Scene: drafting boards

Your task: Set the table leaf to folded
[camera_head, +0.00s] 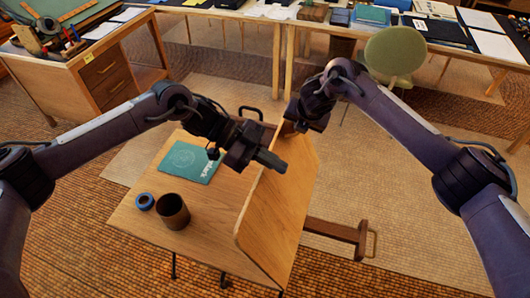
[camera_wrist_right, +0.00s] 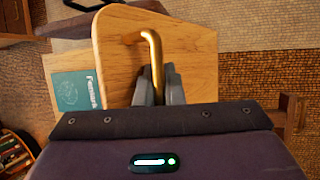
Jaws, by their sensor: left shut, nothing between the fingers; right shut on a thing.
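The small wooden table (camera_head: 130,235) stands in the middle of the head view. Its table leaf (camera_head: 285,200) is tilted up steeply along the right side of the top. My right gripper (camera_head: 304,118) is at the leaf's far end. In the right wrist view its fingers (camera_wrist_right: 158,92) are shut on a brass handle (camera_wrist_right: 152,50) in front of the leaf (camera_wrist_right: 185,50). My left gripper (camera_head: 272,160) is shut and empty above the tabletop, just left of the leaf, and hides part of it.
A green stool (camera_head: 395,50) and long desks (camera_head: 290,14) stand behind. A drawer desk (camera_head: 105,75) is at the left.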

